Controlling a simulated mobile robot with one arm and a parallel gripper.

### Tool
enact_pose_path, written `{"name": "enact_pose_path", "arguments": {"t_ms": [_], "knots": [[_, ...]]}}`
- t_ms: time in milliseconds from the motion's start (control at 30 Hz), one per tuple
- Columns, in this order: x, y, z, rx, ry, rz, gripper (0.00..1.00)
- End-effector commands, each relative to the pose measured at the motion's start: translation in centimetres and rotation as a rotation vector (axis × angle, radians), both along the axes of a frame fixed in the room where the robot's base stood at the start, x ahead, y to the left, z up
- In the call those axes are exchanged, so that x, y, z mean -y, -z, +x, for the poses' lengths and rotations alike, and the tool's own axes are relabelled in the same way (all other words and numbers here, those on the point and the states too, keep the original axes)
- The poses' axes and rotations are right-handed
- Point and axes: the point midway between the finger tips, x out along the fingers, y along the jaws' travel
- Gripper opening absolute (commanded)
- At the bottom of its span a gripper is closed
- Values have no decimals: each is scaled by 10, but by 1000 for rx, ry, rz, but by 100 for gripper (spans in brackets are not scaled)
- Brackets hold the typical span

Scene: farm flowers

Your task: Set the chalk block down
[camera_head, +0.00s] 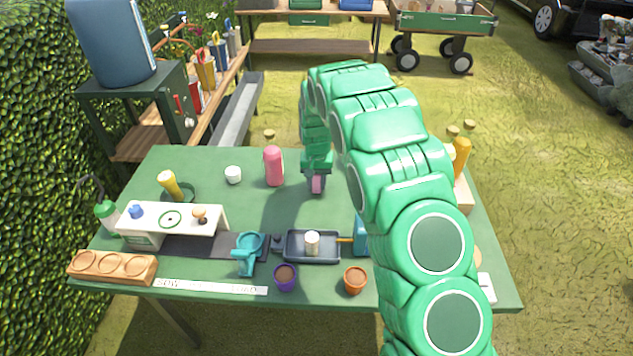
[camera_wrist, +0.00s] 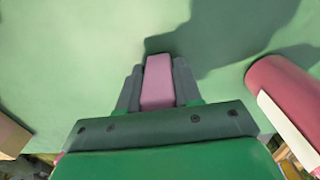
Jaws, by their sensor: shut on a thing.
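The chalk block is a small pink block (camera_head: 317,184), held low at the back middle of the green table (camera_head: 240,204). My gripper (camera_head: 317,174) points down and is shut on it. In the wrist view the pink block (camera_wrist: 158,80) sits between the two dark fingers, with its far end showing past them. Green tabletop and a shadow lie beyond it. I cannot tell whether the block touches the table.
A pink bottle (camera_head: 273,166) stands just left of my gripper, with a white cup (camera_head: 233,175) further left. A dark tray (camera_head: 328,247) with a pale cylinder (camera_head: 312,243), a purple pot (camera_head: 285,278) and an orange pot (camera_head: 355,280) are nearer the front. Bare tabletop lies between.

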Motion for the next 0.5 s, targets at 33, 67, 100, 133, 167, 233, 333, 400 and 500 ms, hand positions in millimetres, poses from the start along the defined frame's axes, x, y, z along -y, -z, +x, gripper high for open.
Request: {"name": "enact_pose_path", "arguments": {"t_ms": [33, 67, 100, 133, 167, 233, 333, 400, 500], "knots": [[0, 0, 0, 0, 0, 0, 2], [0, 0, 0, 0, 0, 0, 2], [0, 0, 0, 0, 0, 0, 2], [0, 0, 0, 0, 0, 0, 2], [0, 1, 0, 0, 0, 0, 2], [0, 2, 0, 1, 0, 0, 35], [0, 2, 0, 1, 0, 0, 51], [0, 2, 0, 1, 0, 0, 59], [0, 2, 0, 0, 0, 0, 59]]}}
